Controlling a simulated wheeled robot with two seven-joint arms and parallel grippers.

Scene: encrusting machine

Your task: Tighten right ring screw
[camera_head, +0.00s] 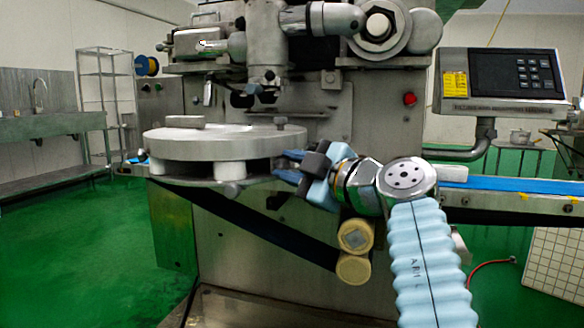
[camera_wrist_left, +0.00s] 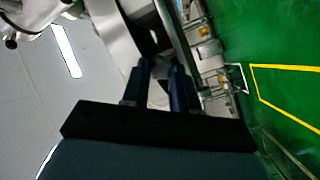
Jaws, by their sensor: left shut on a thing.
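The machine's round grey disc (camera_head: 215,143) stands level on short posts above a lower plate. My left gripper (camera_head: 284,166), with blue fingertips, reaches in from the right at the disc's right edge, just below its rim. It is shut on a small part there, which looks to be the right ring screw; the fingers mostly hide it. In the left wrist view, the two dark blue fingers (camera_wrist_left: 162,72) stand a short way apart with a dim grey part between them. How far the screw is turned cannot be seen. My right gripper is not in view.
The machine head (camera_head: 268,40) hangs above the disc. Two tan round knobs (camera_head: 355,236) sit below my left wrist. A control panel (camera_head: 500,80) and a blue conveyor belt (camera_head: 520,184) are at the right. The green floor (camera_head: 90,240) at the left is clear.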

